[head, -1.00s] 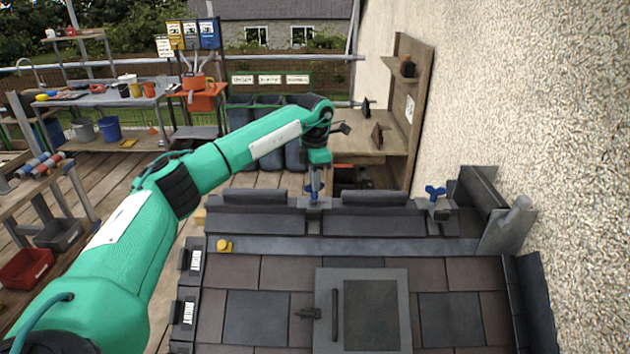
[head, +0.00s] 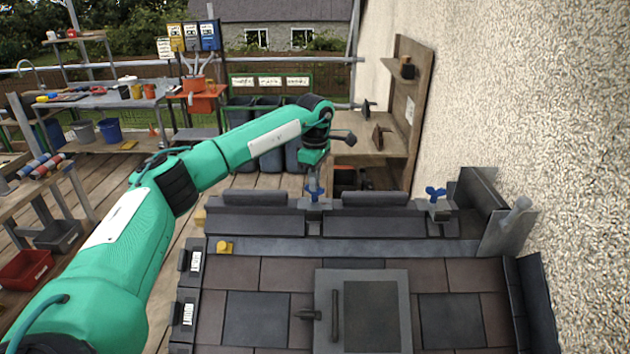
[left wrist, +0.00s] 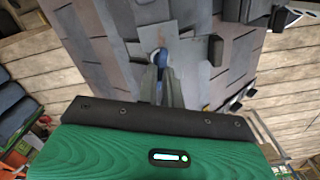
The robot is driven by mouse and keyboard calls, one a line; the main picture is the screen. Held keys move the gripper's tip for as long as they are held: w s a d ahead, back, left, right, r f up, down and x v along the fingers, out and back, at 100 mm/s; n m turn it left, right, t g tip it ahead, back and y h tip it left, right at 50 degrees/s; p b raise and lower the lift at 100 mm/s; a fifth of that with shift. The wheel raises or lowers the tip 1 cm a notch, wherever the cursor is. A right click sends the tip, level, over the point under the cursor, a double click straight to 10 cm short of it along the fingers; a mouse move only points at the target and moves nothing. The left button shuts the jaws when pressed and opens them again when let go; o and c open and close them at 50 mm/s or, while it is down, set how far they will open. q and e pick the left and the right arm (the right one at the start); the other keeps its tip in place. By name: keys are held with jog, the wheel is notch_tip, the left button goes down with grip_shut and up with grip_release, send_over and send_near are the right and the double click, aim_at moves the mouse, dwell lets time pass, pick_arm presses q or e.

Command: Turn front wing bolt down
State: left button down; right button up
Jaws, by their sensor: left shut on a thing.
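My left gripper (head: 315,176) points down over the roof ridge and is shut on a blue wing bolt (head: 314,189). This bolt stands on a grey clamp block (head: 313,203) in the gap between two dark ridge tiles. In the left wrist view the gripper's fingers (left wrist: 163,78) close around the blue bolt (left wrist: 161,59), partly hiding it. A second blue wing bolt (head: 435,192) stands free on another clamp (head: 439,209) further right along the ridge. My right gripper is not in view.
The slate roof (head: 255,318) lies below the ridge, with a hatch (head: 375,315) and a small yellow piece (head: 224,247) on it. A rough wall (head: 560,120) closes the right side. A wooden shelf unit (head: 421,105) stands behind the ridge.

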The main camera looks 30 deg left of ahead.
pick_arm(q)
jog(key=shift+w+a+r, duration=0.1)
jog(key=shift+r, duration=0.25)
jog(key=c, duration=1.7)
grip_release()
jog(key=shift+o, duration=0.8)
jog(key=shift+f, duration=0.2)
jog(key=shift+r, duration=0.2)
notch_tip(320, 180, up, 14)
jog(key=b, duration=0.3)
jog(key=shift+f, duration=0.25)
